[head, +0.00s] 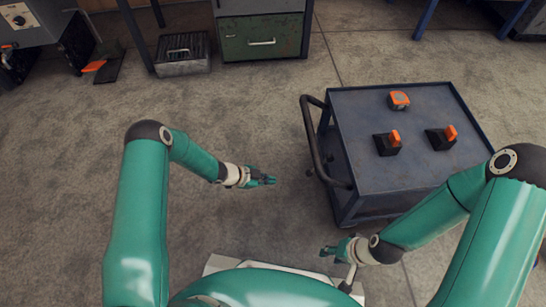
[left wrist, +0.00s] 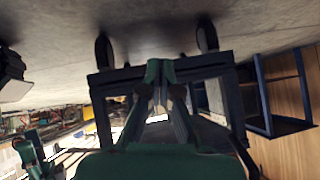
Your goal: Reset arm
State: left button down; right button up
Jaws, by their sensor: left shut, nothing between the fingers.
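My left gripper (head: 268,180) is held over the open floor left of the cart in the head view. It is shut and empty. In the left wrist view its fingers (left wrist: 160,70) come together at the middle of the picture. My right gripper (head: 328,251) is in front of the cart's near left corner, low in the head view, close to my base. It is small in the picture, and I cannot tell whether its fingers are open or shut. I see nothing held in it.
A blue-grey cart (head: 350,115) with a black handle (head: 314,140) stands at the right. A green drawer cabinet (head: 262,38) and a grey metal box (head: 182,55) stand at the back.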

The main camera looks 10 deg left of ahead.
pick_arm(q)
jog(key=s+d+r+n, duration=0.2)
jog(key=s+r+n, duration=0.2)
jog(key=r, duration=0.3)
jog(key=s+a+n+g+y, duration=0.2)
jog(key=s+n, duration=0.5)
jog(key=s, duration=0.3)
jog(key=s+a+n+g+y, duration=0.1)
jog(key=s+n+g+y, duration=0.1)
jog(key=s+n, duration=0.6)
notch_tip(320, 180, up, 38)
jog(key=s+m+p, duration=0.1)
jog(key=p, duration=3.6)
jog(key=shift+s+a+m+p, duration=0.2)
jog(key=shift+m+p, duration=0.1)
jog(key=shift+p, duration=0.1)
